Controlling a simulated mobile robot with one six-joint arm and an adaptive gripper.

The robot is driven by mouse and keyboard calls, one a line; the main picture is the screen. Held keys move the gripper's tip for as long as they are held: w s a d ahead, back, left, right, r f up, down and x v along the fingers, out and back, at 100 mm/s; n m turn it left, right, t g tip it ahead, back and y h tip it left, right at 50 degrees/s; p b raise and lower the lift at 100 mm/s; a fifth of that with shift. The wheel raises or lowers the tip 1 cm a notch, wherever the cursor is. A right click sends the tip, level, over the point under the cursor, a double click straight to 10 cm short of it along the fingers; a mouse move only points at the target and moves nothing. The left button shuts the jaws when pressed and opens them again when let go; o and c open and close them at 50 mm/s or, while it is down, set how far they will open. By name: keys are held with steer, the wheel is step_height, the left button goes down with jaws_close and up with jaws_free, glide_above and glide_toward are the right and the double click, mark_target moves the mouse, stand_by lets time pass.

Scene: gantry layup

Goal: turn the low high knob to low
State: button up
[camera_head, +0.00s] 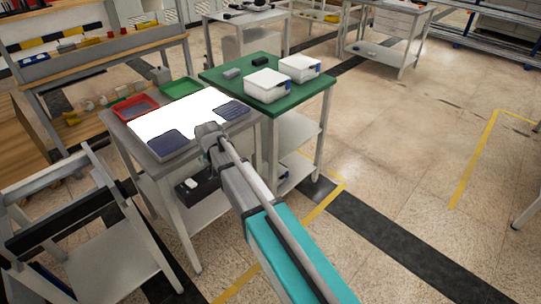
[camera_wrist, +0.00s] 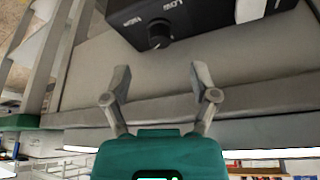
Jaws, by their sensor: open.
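The black box (camera_wrist: 210,18) with the low high knob (camera_wrist: 158,36) is at the top of the wrist view, which shows the box upside down. The knob is round and dark, on the face that carries the printed words HIGH and LOW. I cannot tell which way its mark points. My gripper (camera_wrist: 161,84) is open and empty, its two fingers apart and pointing toward the knob without touching it. In the head view the black box (camera_head: 187,194) is on the lower shelf of the grey table, partly hidden. My gripper's fingers cannot be made out there.
The grey table (camera_head: 150,165) above the box bears a white sheet with dark blue patches, and red and green trays (camera_head: 180,87). A green-topped table (camera_head: 315,88) with white boxes stands close behind. A grey frame stand (camera_head: 95,215) is at left. The floor at right is clear.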

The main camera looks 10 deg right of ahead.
steer(key=a+p+v, duration=0.1)
steer(key=p+v, duration=0.6)
steer(key=v, duration=0.1)
steer(key=s+d+r+m+g+p, duration=0.1)
steer(key=s+d+r+p, duration=0.1)
steer(key=s+d, duration=0.5)
steer(key=s+d+r+g+h+p, duration=0.1)
steer(key=s+d+r+g+p, duration=0.1)
steer(key=s+d, duration=0.5)
steer(key=d+p, duration=0.1)
steer(key=d, duration=0.4)
steer(key=shift+s+r+m+p, duration=0.3)
steer(key=shift+s+m+p, duration=0.05)
steer(key=shift+m+p, duration=0.05)
steer(key=shift+c, duration=0.2)
